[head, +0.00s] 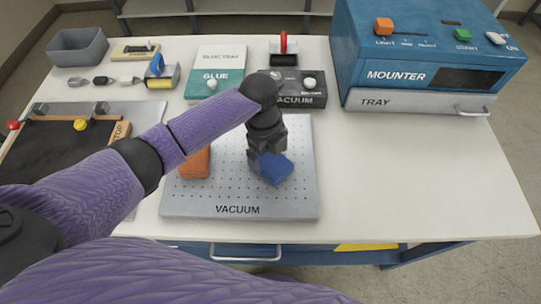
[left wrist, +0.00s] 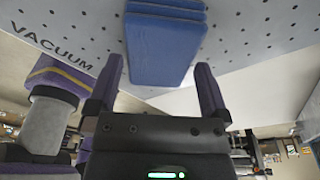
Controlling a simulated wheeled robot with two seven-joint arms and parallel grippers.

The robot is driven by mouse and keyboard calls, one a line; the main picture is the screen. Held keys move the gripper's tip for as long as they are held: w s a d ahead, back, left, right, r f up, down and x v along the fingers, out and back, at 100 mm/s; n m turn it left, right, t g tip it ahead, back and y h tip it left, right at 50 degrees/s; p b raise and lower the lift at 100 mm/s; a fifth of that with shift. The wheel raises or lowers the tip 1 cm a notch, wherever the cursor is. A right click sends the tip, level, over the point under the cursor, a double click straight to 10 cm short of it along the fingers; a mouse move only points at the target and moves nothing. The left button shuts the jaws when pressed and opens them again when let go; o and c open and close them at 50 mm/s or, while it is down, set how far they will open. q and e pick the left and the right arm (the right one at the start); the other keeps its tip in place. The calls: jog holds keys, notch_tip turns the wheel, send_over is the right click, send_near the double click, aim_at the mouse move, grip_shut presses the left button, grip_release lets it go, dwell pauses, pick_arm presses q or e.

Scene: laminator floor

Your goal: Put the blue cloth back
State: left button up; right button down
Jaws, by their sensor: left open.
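The blue cloth (head: 276,168) is a folded, layered pad lying on the perforated vacuum plate (head: 235,207), right of its middle. My left gripper (head: 266,154) is at the cloth, partly covering its far left side in the head view. In the left wrist view the gripper (left wrist: 160,82) is open, with one finger toward each side of the blue cloth (left wrist: 163,48). The cloth's near end reaches toward the gap between the fingers. I cannot tell whether they touch it. My right gripper is not in view.
An orange block or cloth (head: 195,163) lies on the plate's left. Behind stand the glue tray (head: 220,55) and a dark vacuum box (head: 312,98). The blue mounter (head: 425,45) is at back right, a dark board (head: 45,150) at left. The table's right front is clear.

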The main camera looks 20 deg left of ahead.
pick_arm(q)
notch_tip(320, 180, up, 10)
jog(key=a+p, duration=0.1)
jog(key=p, duration=0.1)
jog(key=shift+w+a, duration=0.15)
jog(key=shift+w, duration=0.2)
